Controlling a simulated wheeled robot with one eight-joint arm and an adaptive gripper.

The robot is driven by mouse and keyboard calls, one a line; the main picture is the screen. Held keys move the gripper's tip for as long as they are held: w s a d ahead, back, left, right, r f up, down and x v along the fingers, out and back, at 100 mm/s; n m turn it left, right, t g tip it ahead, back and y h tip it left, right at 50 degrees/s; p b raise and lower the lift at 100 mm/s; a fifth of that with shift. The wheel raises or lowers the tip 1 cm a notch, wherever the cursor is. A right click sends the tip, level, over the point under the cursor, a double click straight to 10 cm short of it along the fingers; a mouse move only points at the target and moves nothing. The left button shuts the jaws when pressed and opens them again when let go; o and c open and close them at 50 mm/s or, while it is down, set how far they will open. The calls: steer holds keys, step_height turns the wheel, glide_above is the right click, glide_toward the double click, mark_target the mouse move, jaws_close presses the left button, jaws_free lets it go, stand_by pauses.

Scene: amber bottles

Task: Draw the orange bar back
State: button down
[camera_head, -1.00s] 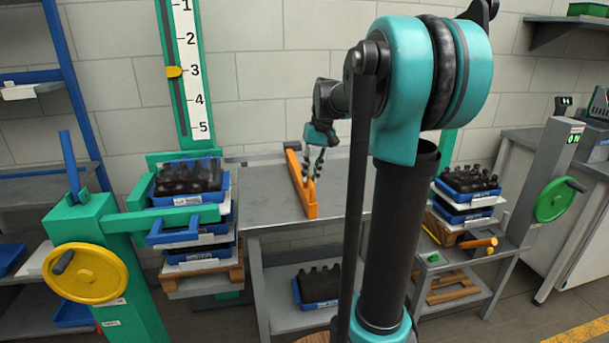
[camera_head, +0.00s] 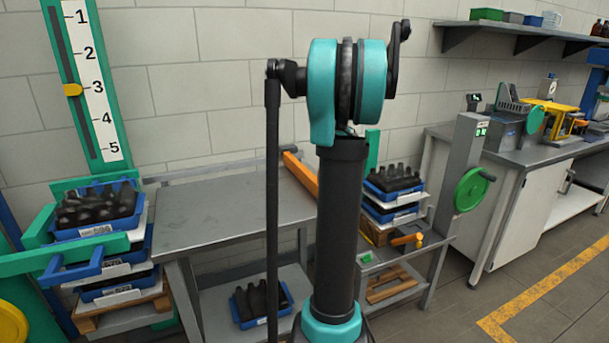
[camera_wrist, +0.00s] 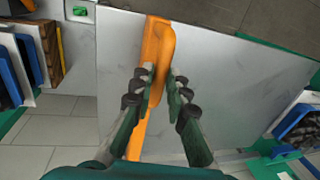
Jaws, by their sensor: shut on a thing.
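The orange bar (camera_head: 300,174) lies on the grey metal table (camera_head: 205,200), toward its right side in the head view. Its front part is hidden behind my column. In the wrist view the orange bar (camera_wrist: 157,45) runs between the two fingers of my gripper (camera_wrist: 160,85), with its rounded end beyond the fingertips near the table edge. My gripper is shut on the bar. It is hidden behind my own arm and column in the head view.
Blue crates of dark bottles stand stacked left (camera_head: 97,210) and right (camera_head: 393,180) of the table. Another crate (camera_head: 258,300) sits on the lower shelf. A green handwheel (camera_head: 470,190) stands at right. The table's left part is clear.

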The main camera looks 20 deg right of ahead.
steer(key=shift+d, duration=2.25)
steer(key=c, duration=1.6)
jaws_free()
steer(key=shift+d, duration=0.15)
steer(key=shift+o, duration=0.6)
steer(key=shift+r, duration=0.1)
step_height(320, 180, up, 12)
steer(key=d, duration=0.2)
steer(key=shift+f, duration=0.2)
